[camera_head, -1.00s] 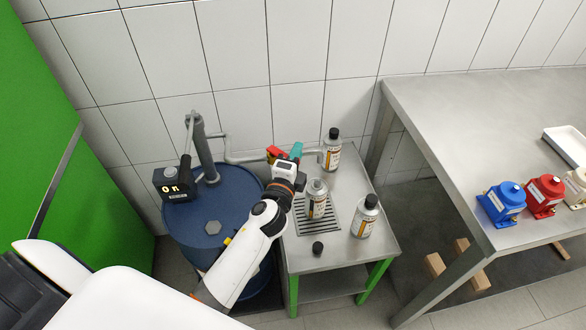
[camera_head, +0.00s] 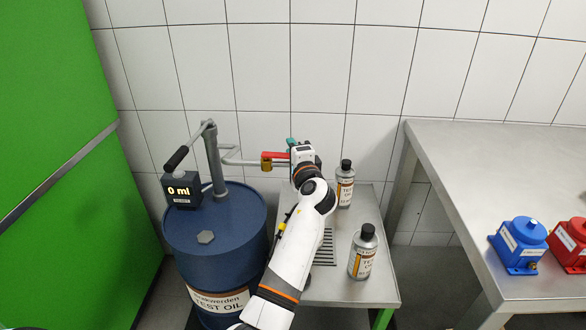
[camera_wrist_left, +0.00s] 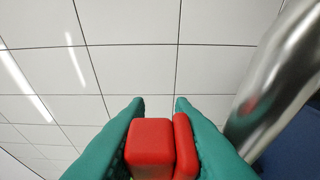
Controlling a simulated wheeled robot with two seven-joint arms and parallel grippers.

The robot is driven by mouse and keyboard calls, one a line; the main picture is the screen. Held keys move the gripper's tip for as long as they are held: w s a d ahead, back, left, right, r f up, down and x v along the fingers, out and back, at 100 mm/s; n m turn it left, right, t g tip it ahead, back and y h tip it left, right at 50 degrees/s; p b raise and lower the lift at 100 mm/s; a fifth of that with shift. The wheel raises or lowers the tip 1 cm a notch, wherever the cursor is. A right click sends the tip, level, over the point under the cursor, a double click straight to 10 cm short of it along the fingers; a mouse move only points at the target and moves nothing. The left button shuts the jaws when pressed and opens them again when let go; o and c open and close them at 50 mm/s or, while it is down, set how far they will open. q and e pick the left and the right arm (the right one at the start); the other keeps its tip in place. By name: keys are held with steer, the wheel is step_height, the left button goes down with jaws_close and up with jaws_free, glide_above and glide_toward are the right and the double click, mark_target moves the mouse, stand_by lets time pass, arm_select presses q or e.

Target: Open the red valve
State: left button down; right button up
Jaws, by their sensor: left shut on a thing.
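The red valve handle (camera_head: 276,155) sits above a brass valve body (camera_head: 266,164) on the grey pipe that runs right from the drum pump. In the head view my left gripper (camera_head: 292,143) is at the right end of this handle, with its teal fingers partly hidden behind the wrist. In the left wrist view the red handle (camera_wrist_left: 152,148) lies between the two teal fingers, and the left gripper (camera_wrist_left: 160,103) is shut on it. The pipe outlet is hidden behind my arm. My right gripper is not in view.
A blue oil drum (camera_head: 215,240) carries the pump and a display (camera_head: 182,190) reading 0 ml. Two bottles (camera_head: 345,185) (camera_head: 363,252) stand on the small steel table (camera_head: 350,292), beside my arm. A large bench (camera_head: 450,165) stands at right, a green cabinet (camera_head: 50,120) at left.

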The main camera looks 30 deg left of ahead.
arm_select(q)
steer(key=shift+w+a+r+n+g+y+b, duration=0.25)
steer(key=shift+r+n+g+y+b, duration=0.15)
steer(key=shift+r+n+y+b, duration=0.15)
steer(key=c, duration=1.4)
jaws_free()
steer(key=shift+f, duration=0.2)
